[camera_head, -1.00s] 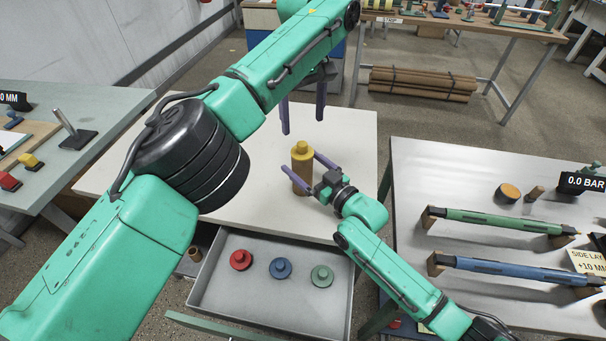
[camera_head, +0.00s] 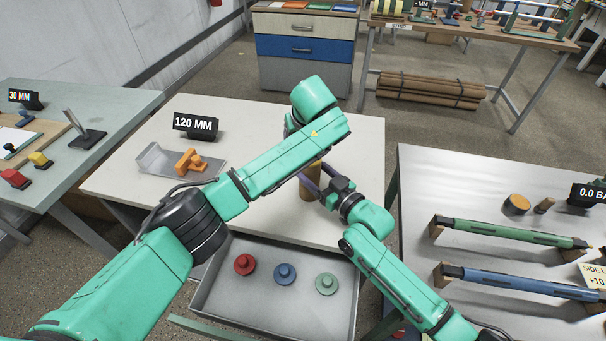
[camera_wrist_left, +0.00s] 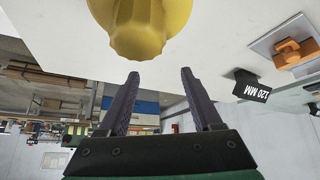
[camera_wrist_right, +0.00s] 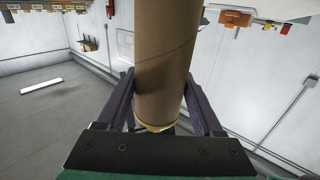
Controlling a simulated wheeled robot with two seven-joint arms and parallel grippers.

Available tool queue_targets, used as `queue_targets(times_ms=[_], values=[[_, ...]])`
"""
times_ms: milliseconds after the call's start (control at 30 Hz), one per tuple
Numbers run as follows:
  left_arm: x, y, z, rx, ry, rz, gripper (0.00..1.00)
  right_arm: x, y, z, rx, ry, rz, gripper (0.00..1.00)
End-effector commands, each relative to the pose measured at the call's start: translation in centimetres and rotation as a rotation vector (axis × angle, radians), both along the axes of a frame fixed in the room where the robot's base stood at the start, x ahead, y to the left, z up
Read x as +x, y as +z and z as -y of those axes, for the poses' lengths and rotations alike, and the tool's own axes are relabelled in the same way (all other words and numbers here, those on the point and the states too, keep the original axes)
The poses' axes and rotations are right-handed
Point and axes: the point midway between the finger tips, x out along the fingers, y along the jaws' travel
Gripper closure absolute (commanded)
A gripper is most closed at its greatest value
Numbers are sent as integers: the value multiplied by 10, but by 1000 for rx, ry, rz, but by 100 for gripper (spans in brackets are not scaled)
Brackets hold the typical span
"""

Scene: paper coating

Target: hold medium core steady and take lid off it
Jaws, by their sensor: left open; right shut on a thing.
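The medium core is a brown cardboard tube (camera_head: 309,187) standing upright on the white table; my left arm hides its top in the head view. My right gripper (camera_head: 319,185) is shut around its side, and the tube (camera_wrist_right: 166,60) fills the middle of the right wrist view. The yellow lid (camera_wrist_left: 140,25) shows large at the top of the left wrist view, with a knobbed grip. My left gripper (camera_wrist_left: 160,80) is open, its fingertips apart and close to the lid, with nothing between them. In the head view my own arm covers most of that gripper.
A 120 MM sign (camera_head: 195,125) and an orange-handled tool (camera_head: 191,160) are on the table's left. An open drawer (camera_head: 225,290) in front holds red (camera_head: 244,264), blue (camera_head: 285,274) and green (camera_head: 327,284) lids. A side table with rollers (camera_head: 510,232) stands right.

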Motion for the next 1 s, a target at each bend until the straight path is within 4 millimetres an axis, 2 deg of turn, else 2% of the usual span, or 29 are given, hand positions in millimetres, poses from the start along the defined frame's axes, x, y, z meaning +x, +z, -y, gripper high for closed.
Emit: queue_targets(times_ms=[33, 67, 167, 267, 300, 367, 433, 500, 567, 667, 767, 1000], values=[[-2, -10, -1, 24, -55, 95, 34, 0, -1, 0, -1, 0, -2, 100], [-3, -11, 0, 41, -89, 163, 34, 0, -1, 0, -1, 0, -2, 100], [-20, -1, 3, 97, -203, 395, 34, 0, -1, 0, -1, 0, -2, 100], [-57, 24, 7, 156, -313, 628, 34, 0, -1, 0, -1, 0, -3, 100], [-76, 34, 8, 176, -353, 709, 34, 0, -1, 0, -1, 0, -3, 100], [-104, 37, 9, 179, -399, 779, 34, 0, -1, 0, -1, 0, -3, 100], [-130, 28, 11, 145, -436, 795, 34, 0, -1, 0, -1, 0, -2, 100], [-149, 24, 12, 118, -461, 807, 34, 0, -1, 0, -1, 0, -2, 100], [-159, 23, 13, 105, -476, 812, 34, 0, -1, 0, -1, 0, -2, 100], [-161, 23, 15, 96, -484, 820, 34, 0, 0, 0, -1, 0, -1, 100], [-148, 21, 17, 96, -483, 821, 34, 0, 0, 0, -1, 0, -1, 100], [-92, 13, 28, 99, -482, 821, 34, 0, 0, 0, -1, 0, -1, 100]])
